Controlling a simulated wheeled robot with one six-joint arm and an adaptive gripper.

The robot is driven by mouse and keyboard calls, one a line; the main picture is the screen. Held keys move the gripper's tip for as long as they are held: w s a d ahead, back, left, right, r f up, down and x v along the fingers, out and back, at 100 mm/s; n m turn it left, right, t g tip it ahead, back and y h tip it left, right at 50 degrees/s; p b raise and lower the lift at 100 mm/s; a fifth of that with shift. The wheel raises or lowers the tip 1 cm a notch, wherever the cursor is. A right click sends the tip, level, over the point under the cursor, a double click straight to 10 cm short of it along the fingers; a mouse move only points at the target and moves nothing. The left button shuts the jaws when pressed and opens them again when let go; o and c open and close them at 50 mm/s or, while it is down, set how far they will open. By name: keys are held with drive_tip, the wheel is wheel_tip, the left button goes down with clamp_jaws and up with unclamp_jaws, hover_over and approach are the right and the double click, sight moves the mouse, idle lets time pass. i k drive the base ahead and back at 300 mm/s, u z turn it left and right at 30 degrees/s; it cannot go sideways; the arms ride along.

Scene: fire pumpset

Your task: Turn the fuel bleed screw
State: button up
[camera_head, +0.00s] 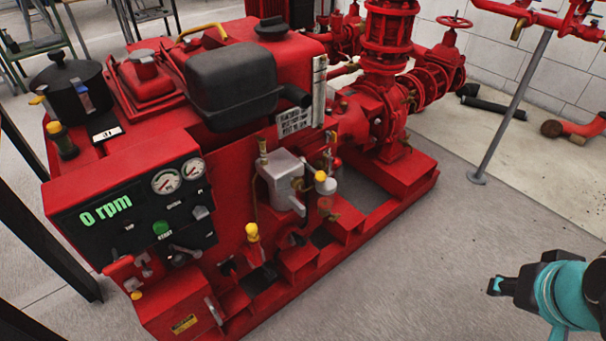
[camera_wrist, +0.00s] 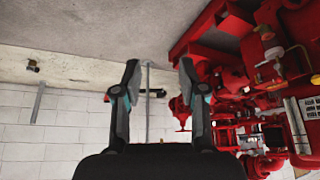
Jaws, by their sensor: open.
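The red pumpset (camera_head: 225,190) stands at the centre of the head view. A grey metal fuel unit (camera_head: 283,180) sits on its near side, with small brass and yellow-capped fittings around it. One yellow-capped fitting (camera_head: 325,183) is just right of it. The frames do not show clearly which fitting is the fuel bleed screw. My gripper (camera_head: 497,286) is at the lower right, well apart from the pumpset. In the wrist view its two fingers (camera_wrist: 160,68) are spread with nothing between them. That view is upside down, with the pumpset at its right.
A control panel (camera_head: 135,210) reading 0 rpm is at the pumpset's left front. A grey pole (camera_head: 510,105) stands on the floor to the right, under red pipework. Loose pipe pieces (camera_head: 580,128) lie by the white block wall. The floor (camera_head: 400,260) between my gripper and the pumpset is clear.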

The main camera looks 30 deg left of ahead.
sight(297, 183)
drive_tip(key=z, duration=0.5)
drive_tip(key=k, duration=0.7)
drive_tip(key=u, duration=1.5)
